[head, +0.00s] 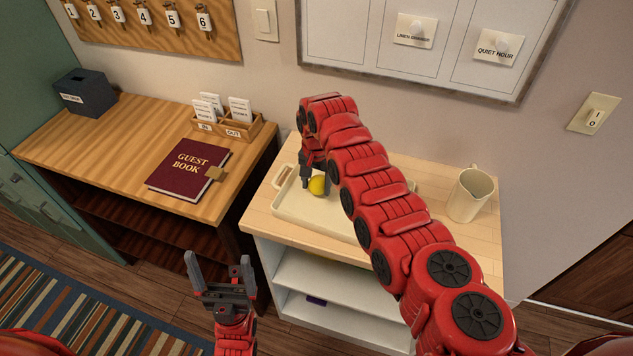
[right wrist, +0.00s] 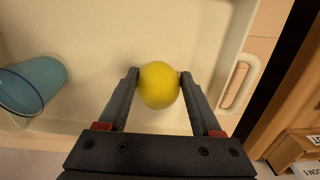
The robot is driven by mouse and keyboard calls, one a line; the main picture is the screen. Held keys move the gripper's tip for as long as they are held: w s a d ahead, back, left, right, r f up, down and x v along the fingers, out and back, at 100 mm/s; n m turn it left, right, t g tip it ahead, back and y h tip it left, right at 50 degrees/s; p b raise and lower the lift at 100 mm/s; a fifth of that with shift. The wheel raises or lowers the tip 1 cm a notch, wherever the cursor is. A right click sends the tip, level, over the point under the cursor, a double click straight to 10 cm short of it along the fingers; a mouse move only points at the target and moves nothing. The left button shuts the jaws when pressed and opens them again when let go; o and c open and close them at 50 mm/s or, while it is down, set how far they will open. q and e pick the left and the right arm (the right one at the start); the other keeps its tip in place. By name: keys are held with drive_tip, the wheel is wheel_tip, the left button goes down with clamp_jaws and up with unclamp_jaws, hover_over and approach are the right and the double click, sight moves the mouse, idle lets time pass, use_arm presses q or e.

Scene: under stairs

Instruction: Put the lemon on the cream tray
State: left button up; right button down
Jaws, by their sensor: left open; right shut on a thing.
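The yellow lemon (head: 317,186) is between the fingers of my right gripper (head: 316,187), which is shut on it. In the right wrist view the lemon (right wrist: 159,85) touches both fingertips of the gripper (right wrist: 159,88). The cream tray (head: 290,206) lies on the light wooden top of a white shelf unit. The lemon is over the tray's left part; I cannot tell whether it touches the tray floor. My right arm hides much of the tray's right side. My left gripper (head: 221,272) is open and empty, low in front of the desk and shelf unit.
A blue cup (right wrist: 34,85) is on the tray in the right wrist view. A cream pitcher (head: 470,194) stands on the right of the shelf unit. A guest book (head: 188,166), a card holder (head: 228,124) and a dark box (head: 85,92) sit on the desk at left.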

drive_tip(key=shift+f, duration=0.25)
drive_tip(key=shift+f, duration=0.2)
drive_tip(key=shift+c, duration=0.3)
unclamp_jaws()
drive_tip(key=shift+r, duration=0.1)
